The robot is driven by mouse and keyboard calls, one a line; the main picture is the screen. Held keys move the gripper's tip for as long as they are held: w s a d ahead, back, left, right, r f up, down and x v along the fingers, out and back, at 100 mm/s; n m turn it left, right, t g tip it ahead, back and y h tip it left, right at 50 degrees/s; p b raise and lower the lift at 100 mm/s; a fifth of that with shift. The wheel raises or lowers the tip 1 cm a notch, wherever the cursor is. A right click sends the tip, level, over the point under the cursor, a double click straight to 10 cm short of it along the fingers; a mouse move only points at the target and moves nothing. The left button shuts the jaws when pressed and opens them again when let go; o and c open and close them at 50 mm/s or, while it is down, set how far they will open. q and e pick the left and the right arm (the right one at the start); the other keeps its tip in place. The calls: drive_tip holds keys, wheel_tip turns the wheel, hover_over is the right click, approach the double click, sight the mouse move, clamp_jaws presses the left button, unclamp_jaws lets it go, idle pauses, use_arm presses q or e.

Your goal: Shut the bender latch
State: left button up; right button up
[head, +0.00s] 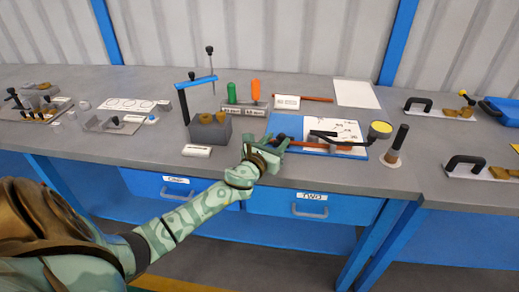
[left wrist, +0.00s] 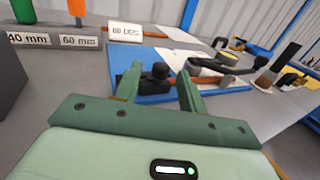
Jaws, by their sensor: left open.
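The bender (head: 340,143) lies on a blue board (head: 364,156) with a white sheet on the bench. It has a black lever with a yellow round end (head: 381,128) and a copper-coloured rod along it. In the left wrist view, a small black knob on a dark block (left wrist: 160,72), which looks like the bender latch, shows between my fingertips. My left gripper (head: 278,143) is open at the board's left end, its fingers either side of the knob; I cannot tell if they touch it. Whether the latch is open is unclear. My right gripper is not in view.
A grey block (head: 208,132) with a blue-armed stand is left of the gripper. Green and orange handles (head: 254,90) stand behind in a labelled holder. A black upright handle (head: 398,138) is right of the board. Drawers (head: 311,204) are below the bench edge.

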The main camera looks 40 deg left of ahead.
use_arm(q)
drive_tip(key=s+d+p, duration=0.1)
drive_tip(key=s+d, duration=0.1)
drive_tip(key=s, duration=0.9)
drive_tip(key=shift+s, duration=0.4)
